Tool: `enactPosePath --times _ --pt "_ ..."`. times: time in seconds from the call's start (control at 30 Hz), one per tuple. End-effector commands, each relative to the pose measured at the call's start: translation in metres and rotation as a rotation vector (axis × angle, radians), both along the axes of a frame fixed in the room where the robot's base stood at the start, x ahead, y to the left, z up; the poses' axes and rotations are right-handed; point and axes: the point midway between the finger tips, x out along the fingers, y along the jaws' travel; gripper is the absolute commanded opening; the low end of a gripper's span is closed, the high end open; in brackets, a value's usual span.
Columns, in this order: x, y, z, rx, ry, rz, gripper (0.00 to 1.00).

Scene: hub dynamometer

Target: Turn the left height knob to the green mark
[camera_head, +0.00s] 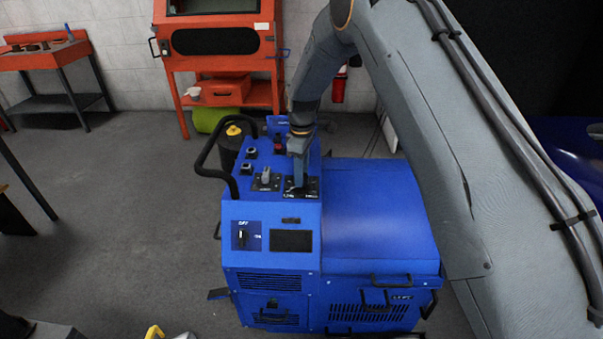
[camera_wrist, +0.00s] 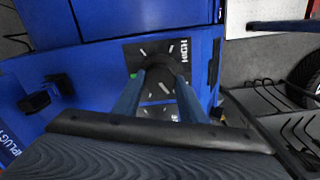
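In the head view, two black dial plates lie side by side on the blue machine's sloped top. The left plate's grey knob (camera_head: 267,177) stands free. My gripper (camera_head: 298,183) points down onto the right plate (camera_head: 311,188) and hides its knob. In the wrist view, my gripper's two fingers (camera_wrist: 161,72) stand on either side of a dark knob (camera_wrist: 159,77); I cannot tell whether they press on it. White ticks and the word HIGH show on the plate (camera_wrist: 184,50) around it. A green mark (camera_wrist: 133,77) sits at the plate's left edge. The knob's pointer is not clear.
The blue machine (camera_head: 375,215) has a black tube handle (camera_head: 208,160) at its left and small black switches (camera_head: 249,153) behind the dials. A rotary OFF switch (camera_head: 241,236) and dark screen (camera_head: 291,241) are on its front. An orange cabinet (camera_head: 220,85) stands behind.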

Motion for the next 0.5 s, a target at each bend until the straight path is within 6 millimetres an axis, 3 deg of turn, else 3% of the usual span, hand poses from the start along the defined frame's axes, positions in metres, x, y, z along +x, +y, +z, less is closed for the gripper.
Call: enactPosePath --times 0.5 --pt "0.0002 0.0002 -0.0002 0.0 0.0 -0.125 0.15"
